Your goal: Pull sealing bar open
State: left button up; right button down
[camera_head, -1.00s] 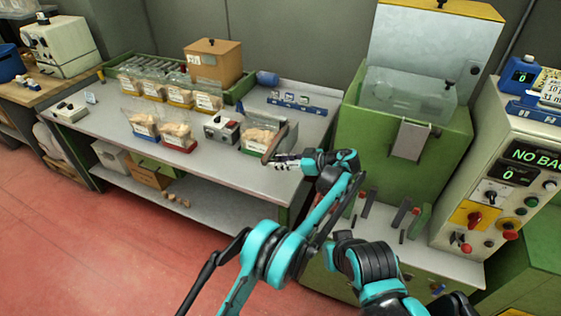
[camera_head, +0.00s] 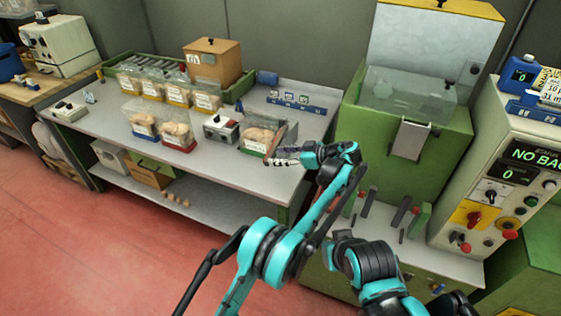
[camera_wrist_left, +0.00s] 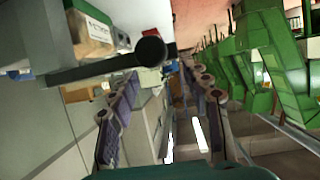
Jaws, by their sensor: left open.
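The sealing bar (camera_head: 277,139) is a brownish bar standing at a slant at the right end of the packing bench, beside a filled bag. In the left wrist view, a dark bar with a round black knob (camera_wrist_left: 150,50) crosses just ahead of the fingertips, near the left finger; I take it for the sealing bar. My left gripper (camera_head: 275,161) is open and empty, with its fingers close to the bar's lower end. The open fingers also show in the left wrist view (camera_wrist_left: 160,75). I cannot tell whether they touch the bar. My right gripper is not in view.
Filled bags (camera_head: 174,134) stand in trays on the bench (camera_head: 215,170), with a small grey control box (camera_head: 220,129) among them. A green machine (camera_head: 362,140) stands right of my arm, and a control panel (camera_head: 480,195) is further right. The bench front is clear.

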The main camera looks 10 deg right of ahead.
pick_arm(q)
notch_tip(320, 180, up, 7)
jog(key=shift+r, duration=0.15)
dwell(0.4)
jog(key=s+a+r+m+g+h, duration=0.1)
jog(key=a+r+m, duration=0.1)
jog(key=a, duration=0.4)
jog(key=s+a+r+m+h, duration=0.1)
jog(key=s+a+r+h, duration=0.15)
jog(key=a, duration=0.35)
jog(key=s+a+r+m+g+h, duration=0.15)
jog(key=s+a+m, duration=0.25)
jog(key=s+a, duration=0.6)
jog(key=s+a+f+m+h, duration=0.1)
jog(key=s+a+f+h, duration=0.1)
jog(key=s, duration=0.5)
jog(key=s+a+f+m+t+h, duration=0.1)
jog(key=s+a+f+h, duration=0.1)
jog(key=s+f, duration=0.3)
jog(key=s+a+f+m+t+h, duration=0.1)
jog(key=s+a+f+m+h, duration=0.1)
jog(key=s, duration=0.9)
jog(key=shift+s+a+f, duration=0.25)
jog(key=shift+a+f, duration=0.6)
jog(key=shift+f, duration=0.05)
